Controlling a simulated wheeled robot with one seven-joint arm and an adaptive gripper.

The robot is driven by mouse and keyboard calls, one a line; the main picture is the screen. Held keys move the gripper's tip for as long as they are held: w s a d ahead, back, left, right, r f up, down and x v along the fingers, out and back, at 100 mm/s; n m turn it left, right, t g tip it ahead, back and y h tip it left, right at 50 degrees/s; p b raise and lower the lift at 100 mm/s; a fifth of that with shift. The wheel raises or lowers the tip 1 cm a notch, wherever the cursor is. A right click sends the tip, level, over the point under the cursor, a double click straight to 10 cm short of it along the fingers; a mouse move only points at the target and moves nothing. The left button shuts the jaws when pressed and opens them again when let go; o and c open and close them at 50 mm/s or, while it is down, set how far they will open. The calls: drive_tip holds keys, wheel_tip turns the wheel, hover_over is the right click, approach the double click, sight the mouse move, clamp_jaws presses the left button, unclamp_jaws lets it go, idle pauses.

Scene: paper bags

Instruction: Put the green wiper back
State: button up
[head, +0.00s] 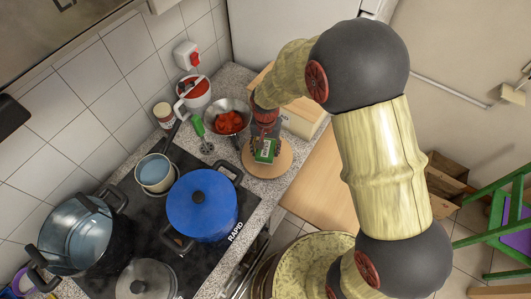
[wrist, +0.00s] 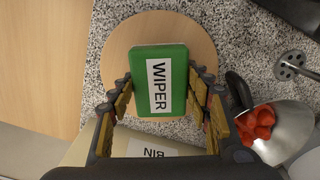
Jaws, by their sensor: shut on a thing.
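The green wiper (wrist: 178,62) is a flat green block with a white label reading WIPER. My gripper (wrist: 160,88) is shut on it, with one finger on each side. In the head view, the wiper (head: 265,151) shows just below my dark gripper (head: 262,134), over a round wooden board (head: 274,170) on the counter. The board also shows in the wrist view (wrist: 122,45). I cannot tell whether the wiper touches the board.
A beige container labelled BIN (wrist: 115,148) is close by. A metal pan with red pieces (head: 226,121), a green-handled tool (head: 199,130) and a blue pot (head: 202,204) on the stove crowd the left. A wooden surface (head: 325,188) lies right.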

sight(265, 153)
drive_tip(key=shift+w+f, duration=0.2)
drive_tip(key=shift+f, duration=1.5)
drive_tip(key=shift+f, duration=0.1)
drive_tip(key=o, duration=1.1)
drive_tip(key=shift+o, duration=0.5)
